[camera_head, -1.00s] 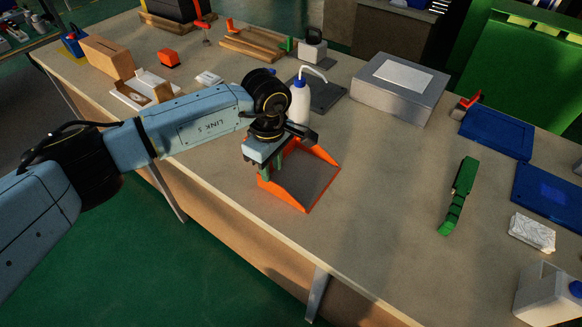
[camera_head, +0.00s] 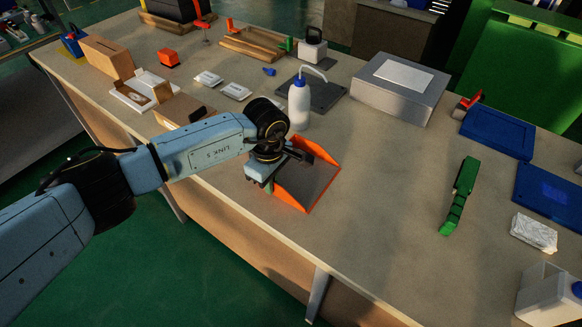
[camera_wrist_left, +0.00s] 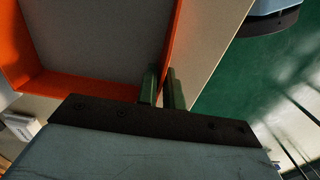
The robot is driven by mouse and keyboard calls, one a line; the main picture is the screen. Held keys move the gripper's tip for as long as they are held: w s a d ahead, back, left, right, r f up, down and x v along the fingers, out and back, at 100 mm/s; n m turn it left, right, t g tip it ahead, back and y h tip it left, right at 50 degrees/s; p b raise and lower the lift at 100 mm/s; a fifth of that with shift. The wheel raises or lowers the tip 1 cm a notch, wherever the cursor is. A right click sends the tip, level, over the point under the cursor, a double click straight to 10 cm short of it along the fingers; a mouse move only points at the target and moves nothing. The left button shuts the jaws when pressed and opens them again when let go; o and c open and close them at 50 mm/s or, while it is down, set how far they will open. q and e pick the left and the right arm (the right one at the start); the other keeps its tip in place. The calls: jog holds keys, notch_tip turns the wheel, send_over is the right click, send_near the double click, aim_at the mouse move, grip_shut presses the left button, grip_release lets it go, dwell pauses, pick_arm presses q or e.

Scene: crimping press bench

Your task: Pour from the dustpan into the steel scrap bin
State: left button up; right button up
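The orange dustpan (camera_head: 318,148) with a grey floor lies on the bench near its front edge, and it also shows in the wrist view (camera_wrist_left: 85,90). My left gripper (camera_head: 268,188) is low at the dustpan's left side, and its wrist hides part of the pan. In the wrist view, the two green fingers of the left gripper (camera_wrist_left: 162,90) stand close together on either side of the thin orange side wall, shut on it. I cannot pick out a steel scrap bin with certainty. My right gripper is not in view.
A white squeeze bottle (camera_head: 299,103) stands just behind the dustpan. A grey box (camera_head: 400,105) with a white label is farther back. A green brush-like tool (camera_head: 459,195) and blue trays (camera_head: 497,132) lie to the right. The bench between dustpan and green tool is clear.

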pick_arm(q)
grip_shut()
